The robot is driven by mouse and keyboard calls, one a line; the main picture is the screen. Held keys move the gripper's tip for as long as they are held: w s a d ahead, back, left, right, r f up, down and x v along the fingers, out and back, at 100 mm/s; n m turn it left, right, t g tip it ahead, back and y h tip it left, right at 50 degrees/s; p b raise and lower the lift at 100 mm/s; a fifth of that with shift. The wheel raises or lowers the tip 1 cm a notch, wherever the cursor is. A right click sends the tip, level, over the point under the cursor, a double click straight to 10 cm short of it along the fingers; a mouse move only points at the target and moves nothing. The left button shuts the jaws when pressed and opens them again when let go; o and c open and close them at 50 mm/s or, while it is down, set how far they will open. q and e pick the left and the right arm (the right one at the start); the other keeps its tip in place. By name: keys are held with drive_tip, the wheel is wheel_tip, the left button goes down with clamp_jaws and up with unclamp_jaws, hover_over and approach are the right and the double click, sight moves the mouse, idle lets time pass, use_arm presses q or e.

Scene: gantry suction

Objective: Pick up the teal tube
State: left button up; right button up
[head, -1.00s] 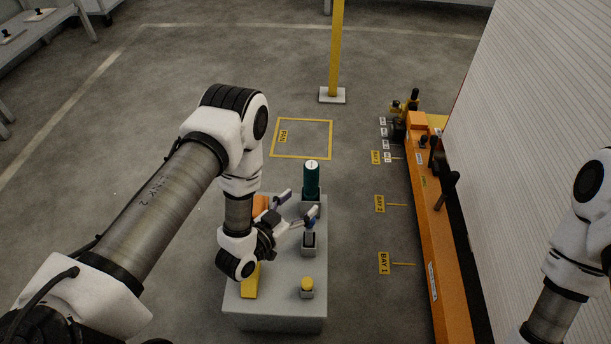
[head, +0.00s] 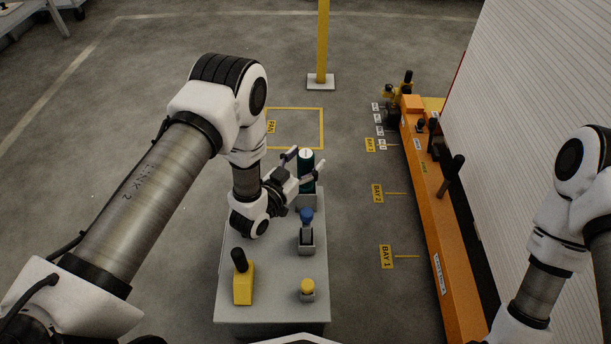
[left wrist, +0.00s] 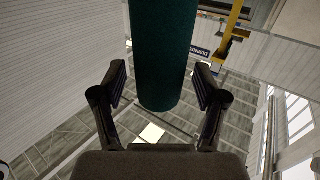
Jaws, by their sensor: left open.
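The teal tube (head: 307,170) stands upright in a grey holder (head: 309,201) at the far end of the grey pedestal (head: 270,300). My left gripper (head: 306,159) is open, with one finger on each side of the tube in the head view. In the left wrist view the tube (left wrist: 165,50) shows large between the two open fingers (left wrist: 160,88), with a gap on either side. I cannot tell whether any finger touches it. My right arm shows at the right of the head view, but its gripper is out of view.
On the pedestal are a blue-topped item in a grey holder (head: 306,235), a yellow-capped item (head: 307,289) and a yellow block with a black knob (head: 242,278). An orange beam (head: 437,210) runs along the right. Open floor lies beyond the pedestal, with a yellow post (head: 322,45).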

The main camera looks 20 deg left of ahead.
use_arm(q)
clamp_jaws()
drive_tip(key=shift+r, duration=0.1)
